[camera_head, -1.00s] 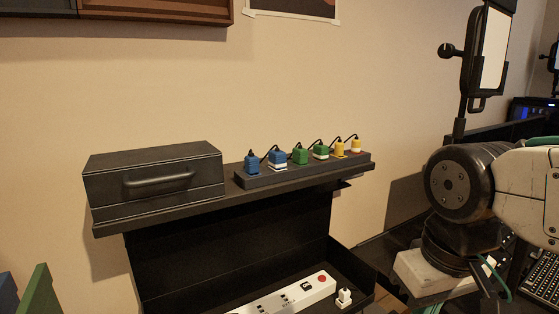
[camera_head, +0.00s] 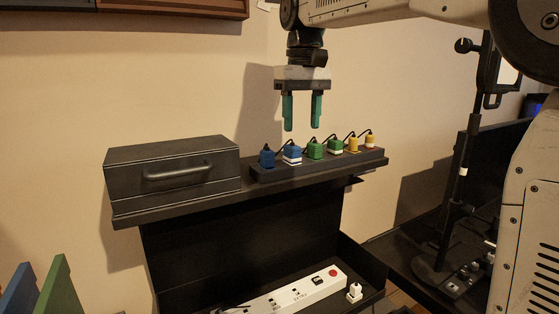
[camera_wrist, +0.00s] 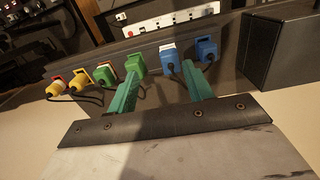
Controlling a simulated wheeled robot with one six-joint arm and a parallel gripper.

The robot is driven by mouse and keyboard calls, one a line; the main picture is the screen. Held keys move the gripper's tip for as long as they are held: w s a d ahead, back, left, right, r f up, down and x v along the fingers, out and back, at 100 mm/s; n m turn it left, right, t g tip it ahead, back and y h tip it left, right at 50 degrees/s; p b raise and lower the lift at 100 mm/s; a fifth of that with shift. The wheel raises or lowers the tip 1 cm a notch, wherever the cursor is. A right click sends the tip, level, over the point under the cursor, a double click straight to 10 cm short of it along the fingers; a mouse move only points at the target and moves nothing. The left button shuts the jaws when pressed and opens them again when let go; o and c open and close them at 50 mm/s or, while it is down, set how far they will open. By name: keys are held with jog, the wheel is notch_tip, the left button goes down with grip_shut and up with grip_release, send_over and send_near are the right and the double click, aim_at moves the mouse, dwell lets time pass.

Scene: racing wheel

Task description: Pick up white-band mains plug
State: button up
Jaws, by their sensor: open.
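Several corded plugs stand in a row on a dark strip (camera_head: 318,171) on top of the shelf. A blue plug with a white band (camera_head: 292,155) is second from the left; it also shows in the wrist view (camera_wrist: 170,59). My gripper (camera_head: 302,128) is open and empty, green fingers pointing down, above the row near the banded blue plug. In the wrist view my gripper (camera_wrist: 161,68) has its fingertips apart, with the banded blue plug beyond the gap.
A dark box with a handle (camera_head: 172,168) sits left of the row. A white power strip (camera_head: 300,292) and white plug (camera_head: 354,292) lie below. The wall is close behind.

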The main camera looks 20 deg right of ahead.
aim_at(292, 146)
jog(key=shift+w+a+r, duration=0.15)
jog(key=shift+w+a, duration=0.1)
jog(key=shift+w, duration=0.5)
jog(key=shift+w+a, duration=0.1)
jog(key=shift+w, duration=0.1)
jog(key=f, duration=0.4)
jog(key=a+f, duration=0.1)
jog(key=f, duration=0.1)
jog(key=shift+s+f, duration=0.2)
jog(key=shift+f, duration=0.6)
jog(key=c, duration=1.1)
